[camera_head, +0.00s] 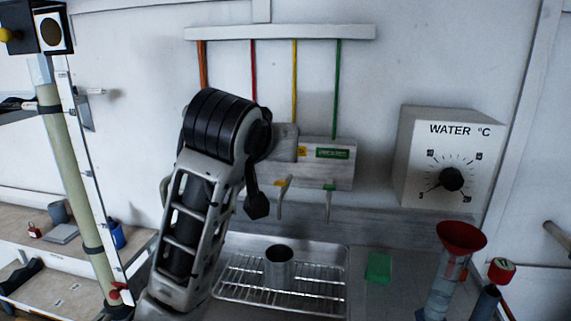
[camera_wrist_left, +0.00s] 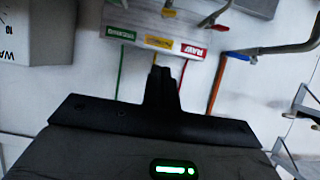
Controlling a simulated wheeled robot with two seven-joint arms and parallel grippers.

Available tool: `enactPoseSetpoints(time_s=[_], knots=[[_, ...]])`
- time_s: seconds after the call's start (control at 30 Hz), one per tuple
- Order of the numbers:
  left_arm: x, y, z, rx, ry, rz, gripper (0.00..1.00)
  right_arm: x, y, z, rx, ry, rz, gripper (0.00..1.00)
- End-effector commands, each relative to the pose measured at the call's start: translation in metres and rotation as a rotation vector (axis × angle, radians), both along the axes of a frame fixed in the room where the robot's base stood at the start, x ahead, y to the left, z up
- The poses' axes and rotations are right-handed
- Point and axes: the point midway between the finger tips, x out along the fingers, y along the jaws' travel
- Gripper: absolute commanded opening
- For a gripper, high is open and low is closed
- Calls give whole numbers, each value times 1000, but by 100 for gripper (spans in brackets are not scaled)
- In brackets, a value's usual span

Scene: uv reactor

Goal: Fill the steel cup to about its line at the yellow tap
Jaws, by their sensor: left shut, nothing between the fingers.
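The steel cup (camera_head: 279,268) stands upright on a wire rack, below the spout of the tap with the yellow mark (camera_head: 284,188). I see no water stream from that spout. The line and the water level in the cup cannot be made out. My left gripper (camera_head: 257,206) is shut and empty, just left of the yellow tap and above the cup. It also shows in the left wrist view (camera_wrist_left: 165,78), with its fingers together in front of the panel with green, yellow and red labels (camera_wrist_left: 158,42). My right gripper is not in view.
The rack lies in a steel tray (camera_head: 338,285). A green-marked tap (camera_head: 329,200) is right of the yellow one. A green block (camera_head: 379,267), a red funnel (camera_head: 461,238) and a water temperature dial (camera_head: 451,179) are to the right.

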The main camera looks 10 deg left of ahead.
Motion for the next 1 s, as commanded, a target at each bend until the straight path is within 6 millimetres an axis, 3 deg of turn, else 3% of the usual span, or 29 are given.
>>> enactPoseSetpoints(time_s=[0.47,0.9,1.0], knots=[[9,0,-4,2,4,1,0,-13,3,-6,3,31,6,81],[86,1,-41,3,5,1,0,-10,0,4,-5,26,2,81],[88,1,-58,2,6,-1,0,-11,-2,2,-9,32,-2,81]])
